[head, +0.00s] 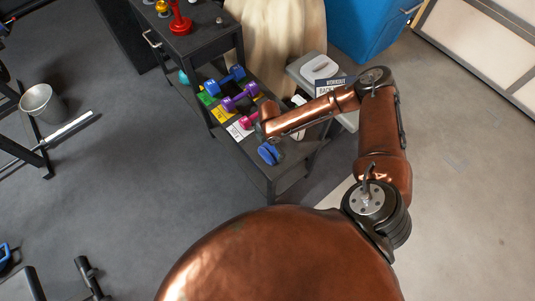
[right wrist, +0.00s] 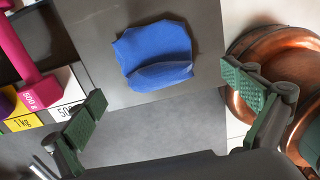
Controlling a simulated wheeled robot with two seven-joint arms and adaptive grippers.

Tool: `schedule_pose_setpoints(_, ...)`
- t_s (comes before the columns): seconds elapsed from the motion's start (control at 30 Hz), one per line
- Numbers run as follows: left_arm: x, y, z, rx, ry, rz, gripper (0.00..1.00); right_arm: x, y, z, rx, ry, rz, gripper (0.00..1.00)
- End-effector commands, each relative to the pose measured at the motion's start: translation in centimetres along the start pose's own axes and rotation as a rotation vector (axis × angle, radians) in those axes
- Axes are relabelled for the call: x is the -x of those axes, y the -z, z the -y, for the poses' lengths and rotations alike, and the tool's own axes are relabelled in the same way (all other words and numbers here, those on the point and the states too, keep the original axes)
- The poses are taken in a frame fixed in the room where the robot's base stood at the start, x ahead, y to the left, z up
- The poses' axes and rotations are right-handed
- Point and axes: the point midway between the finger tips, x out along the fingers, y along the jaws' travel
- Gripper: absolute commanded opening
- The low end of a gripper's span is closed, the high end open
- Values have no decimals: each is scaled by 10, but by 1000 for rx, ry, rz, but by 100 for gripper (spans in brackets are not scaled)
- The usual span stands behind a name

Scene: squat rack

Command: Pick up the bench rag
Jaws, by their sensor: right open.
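The bench rag is a crumpled blue cloth (right wrist: 153,55) lying on a grey shelf surface in the right wrist view. In the head view the blue rag (head: 269,154) lies near the front end of the dark cart's lower shelf. My right gripper (right wrist: 168,103) is open above the shelf, with green padded fingers to either side and the rag ahead between them, not touching it. In the head view the right gripper is mostly hidden by its own arm, close to the rag. My left gripper is not in view.
Purple (head: 240,97), blue (head: 225,80) and pink (head: 249,121) dumbbells lie on the shelf beside the rag, on coloured labels. The dark cart (head: 270,176) has a raised top at the back. A grey box (head: 346,119) stands to its right. A metal bucket (head: 42,103) stands far left.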

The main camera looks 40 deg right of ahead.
Motion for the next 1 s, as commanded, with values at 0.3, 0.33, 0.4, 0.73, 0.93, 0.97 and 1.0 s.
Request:
schedule_pose_setpoints(0.3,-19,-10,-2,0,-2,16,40,-44,2,-4,0,2,0,100)
schedule_pose_setpoints(0.33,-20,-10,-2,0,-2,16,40,-47,2,-4,-1,2,-1,100)
schedule_pose_setpoints(0.4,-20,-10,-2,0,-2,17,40,-50,2,-4,0,1,-1,100)
schedule_pose_setpoints(0.73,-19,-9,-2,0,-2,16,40,-48,2,-5,0,-1,-1,90)
schedule_pose_setpoints(0.93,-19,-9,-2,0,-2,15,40,-48,2,-4,0,-1,-1,77)
schedule_pose_setpoints(0.97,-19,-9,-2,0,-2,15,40,-48,2,-4,0,-1,-1,75)
schedule_pose_setpoints(1.0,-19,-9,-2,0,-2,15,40,-48,2,-4,0,-1,-1,72)
